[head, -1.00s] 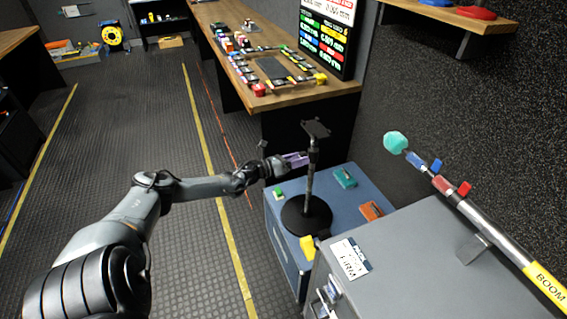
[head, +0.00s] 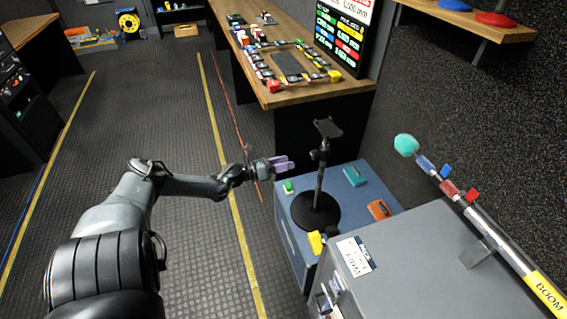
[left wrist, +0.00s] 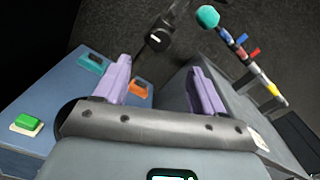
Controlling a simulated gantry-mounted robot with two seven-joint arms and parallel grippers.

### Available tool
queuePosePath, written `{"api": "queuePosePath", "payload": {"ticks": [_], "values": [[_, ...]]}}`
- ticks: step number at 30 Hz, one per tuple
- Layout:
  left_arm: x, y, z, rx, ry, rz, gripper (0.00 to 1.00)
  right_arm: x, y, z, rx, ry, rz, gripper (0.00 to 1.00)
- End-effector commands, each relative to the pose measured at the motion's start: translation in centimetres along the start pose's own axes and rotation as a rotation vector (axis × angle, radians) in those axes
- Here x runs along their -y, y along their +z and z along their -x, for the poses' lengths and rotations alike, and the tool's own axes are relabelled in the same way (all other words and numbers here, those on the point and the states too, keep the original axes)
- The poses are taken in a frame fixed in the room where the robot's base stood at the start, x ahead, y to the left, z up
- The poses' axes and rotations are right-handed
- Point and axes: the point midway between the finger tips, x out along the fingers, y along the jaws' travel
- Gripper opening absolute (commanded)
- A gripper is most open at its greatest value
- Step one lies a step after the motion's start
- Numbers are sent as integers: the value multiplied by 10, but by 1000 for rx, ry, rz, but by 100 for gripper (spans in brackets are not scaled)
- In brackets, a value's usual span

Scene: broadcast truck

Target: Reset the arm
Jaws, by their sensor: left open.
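My left gripper (head: 284,163) has purple fingers and is open and empty. In the head view it is in the air just left of a black stand (head: 322,165) with a round base and a flat top plate. The stand is upright on a blue case (head: 345,180). In the left wrist view the two purple fingers (left wrist: 160,88) are spread apart with nothing between them. Part of the stand (left wrist: 158,38) shows beyond them. My right gripper is in neither view.
The blue case also holds a green button (head: 288,187), a teal block (head: 355,176) and an orange block (head: 379,209). A grey cabinet (head: 420,255) stands in front, with a boom pole (head: 500,245) over it. A wooden desk (head: 320,94) is behind. Open floor lies left.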

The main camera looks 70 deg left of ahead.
Motion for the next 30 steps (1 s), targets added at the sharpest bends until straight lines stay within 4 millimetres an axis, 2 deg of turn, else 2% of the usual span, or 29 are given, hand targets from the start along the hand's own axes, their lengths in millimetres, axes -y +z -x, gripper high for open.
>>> {"api": "queuePosePath", "payload": {"ticks": [9, 12, 14, 16, 19, 23, 24, 26, 27, 29, 30], "values": [[0, -1, 0, 0, 1, 2, 70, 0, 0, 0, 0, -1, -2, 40], [2, -8, -1, 4, 15, 38, 70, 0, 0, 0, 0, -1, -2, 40], [5, -18, -2, 12, 38, 95, 70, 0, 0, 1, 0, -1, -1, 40], [12, -39, -5, 25, 83, 205, 70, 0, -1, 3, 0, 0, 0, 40], [29, -82, -9, 51, 190, 442, 70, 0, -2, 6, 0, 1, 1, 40], [74, -154, -8, 78, 390, 851, 70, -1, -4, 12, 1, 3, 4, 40], [94, -176, -6, 84, 462, 984, 70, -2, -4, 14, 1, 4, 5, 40], [127, -206, -1, 89, 575, 1175, 70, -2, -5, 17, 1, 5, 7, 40], [151, -222, 4, 93, 651, 1295, 70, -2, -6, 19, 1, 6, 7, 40], [189, -241, 11, 95, 764, 1459, 70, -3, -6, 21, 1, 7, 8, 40], [214, -250, 18, 97, 840, 1558, 70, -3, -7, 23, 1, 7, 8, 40]]}}
